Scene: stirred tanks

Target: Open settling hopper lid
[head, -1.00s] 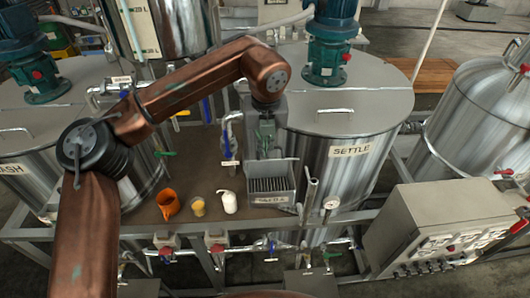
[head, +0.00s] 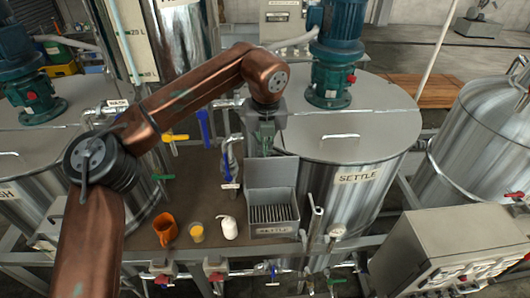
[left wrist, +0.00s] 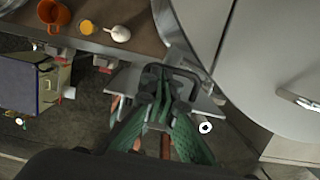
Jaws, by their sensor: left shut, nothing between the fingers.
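The settling hopper (head: 275,231) is a small grey box with a label on its front. It sits at the table edge beside the large SETTLE tank, and its slotted grate (head: 273,213) is exposed. Its grey lid (head: 270,172) stands up at the back of the box. My left gripper (head: 265,142), with green fingers, is just above and behind the raised lid. In the left wrist view its fingers (left wrist: 158,88) are shut and empty beside a dark loop and a grey plate. Whether they touch the lid cannot be told. My right gripper is not in view.
The SETTLE tank (head: 352,215) stands to the right. An orange mug (head: 166,229), a yellow cup (head: 196,233) and a white bottle (head: 229,227) stand left of the hopper. A pipe with a blue-handled valve (head: 229,165) is close to the gripper. A control box (head: 445,250) is at lower right.

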